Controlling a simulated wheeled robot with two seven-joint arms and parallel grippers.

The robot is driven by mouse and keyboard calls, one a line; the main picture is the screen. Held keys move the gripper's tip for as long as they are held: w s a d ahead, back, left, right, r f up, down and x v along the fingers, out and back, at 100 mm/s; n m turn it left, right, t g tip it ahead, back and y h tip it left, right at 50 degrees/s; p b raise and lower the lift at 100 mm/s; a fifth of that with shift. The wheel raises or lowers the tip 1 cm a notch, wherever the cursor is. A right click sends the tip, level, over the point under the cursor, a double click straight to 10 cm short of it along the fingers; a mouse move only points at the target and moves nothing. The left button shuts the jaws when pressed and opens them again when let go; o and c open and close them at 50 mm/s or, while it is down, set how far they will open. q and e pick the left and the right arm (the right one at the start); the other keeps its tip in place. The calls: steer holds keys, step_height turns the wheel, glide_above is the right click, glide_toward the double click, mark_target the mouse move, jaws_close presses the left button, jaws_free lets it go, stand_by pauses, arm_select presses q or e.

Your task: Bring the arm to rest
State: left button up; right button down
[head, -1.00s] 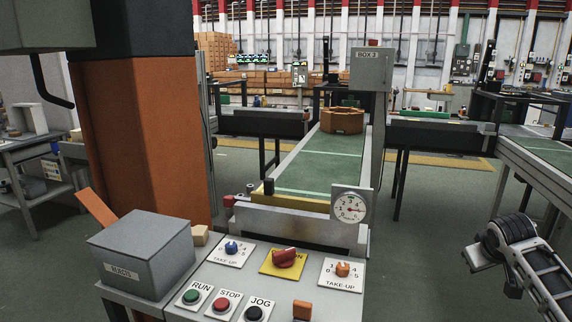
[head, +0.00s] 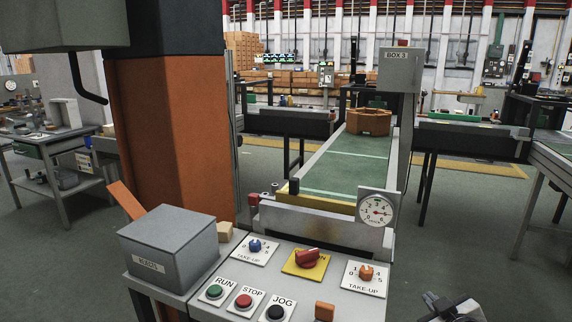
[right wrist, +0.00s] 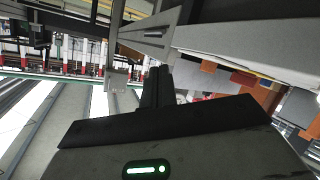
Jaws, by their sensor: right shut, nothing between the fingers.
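My right gripper (head: 452,306) shows only in part at the bottom edge of the head view, right of the control panel. It is apart from the panel and holds nothing. In the right wrist view its dark fingers (right wrist: 158,88) are together with nothing between them. My left gripper is in neither view.
The control panel (head: 205,313) with RUN, STOP and JOG buttons, a red switch (head: 307,258) and knobs stands in front. A grey rejects bin (head: 170,245) is at its left. Behind it, a green conveyor (head: 345,165) carries an orange-brown part (head: 369,120). Open floor (head: 480,220) lies at right.

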steer(key=s+a+f+m+g+y, duration=0.1)
steer(key=s+a+f+g+y, duration=0.1)
steer(key=s+a+f, duration=0.3)
steer(key=s+a+f+m+g+y, duration=0.1)
steer(key=s+a+f, duration=0.4)
steer(key=s+a, duration=0.9)
steer(key=s+y, duration=0.1)
steer(key=s, duration=0.5)
steer(key=shift+s+f+g, duration=0.2)
steer(key=shift+s+g, duration=0.2)
